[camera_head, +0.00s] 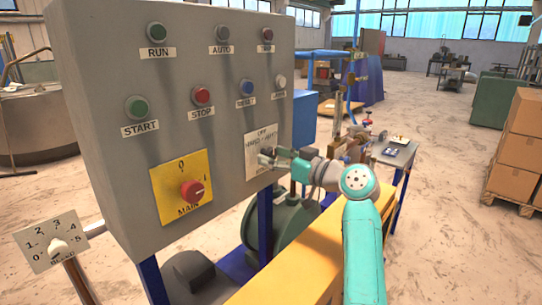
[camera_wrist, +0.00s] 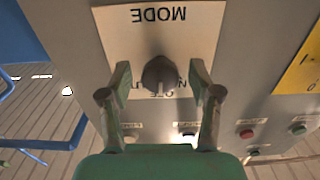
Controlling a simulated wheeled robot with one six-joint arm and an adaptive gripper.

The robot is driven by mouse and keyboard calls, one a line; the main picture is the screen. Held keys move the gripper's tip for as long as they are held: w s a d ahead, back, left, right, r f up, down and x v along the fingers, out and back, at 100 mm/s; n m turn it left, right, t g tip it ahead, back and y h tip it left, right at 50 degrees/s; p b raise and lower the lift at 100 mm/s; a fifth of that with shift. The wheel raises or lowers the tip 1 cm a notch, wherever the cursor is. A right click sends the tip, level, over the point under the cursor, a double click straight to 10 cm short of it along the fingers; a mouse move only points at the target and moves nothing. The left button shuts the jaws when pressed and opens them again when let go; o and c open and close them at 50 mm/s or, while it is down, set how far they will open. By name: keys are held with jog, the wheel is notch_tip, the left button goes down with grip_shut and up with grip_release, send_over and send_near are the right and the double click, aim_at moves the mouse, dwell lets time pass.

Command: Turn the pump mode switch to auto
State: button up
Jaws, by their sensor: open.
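The pump mode switch is a dark knob (camera_wrist: 160,75) on a pale plate marked MODE, upside down in the wrist view. Its grip looks roughly upright in that view, towards the OFF lettering. Lettering on either side is partly hidden by the knob and fingers. My gripper (camera_wrist: 160,82) is open, with one finger on each side of the knob and a visible gap on both sides. In the head view my gripper (camera_head: 268,156) is at the switch plate (camera_head: 262,138), low on the right of the grey panel, and hides the knob.
The grey panel (camera_head: 120,75) also carries lamps, a green START button (camera_head: 137,107), a red STOP button (camera_head: 202,96) and a red MAIN switch (camera_head: 192,189) on a yellow plate. A numbered dial plate (camera_head: 50,242) stands lower left. A yellow surface (camera_head: 290,262) lies below my arm.

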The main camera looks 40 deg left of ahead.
jog(key=shift+a, duration=0.6)
jog(key=c, duration=1.1)
jog(key=shift+c, duration=0.2)
jog(key=shift+m, duration=0.3)
jog(key=m, duration=0.3)
jog(key=shift+m, duration=2.6)
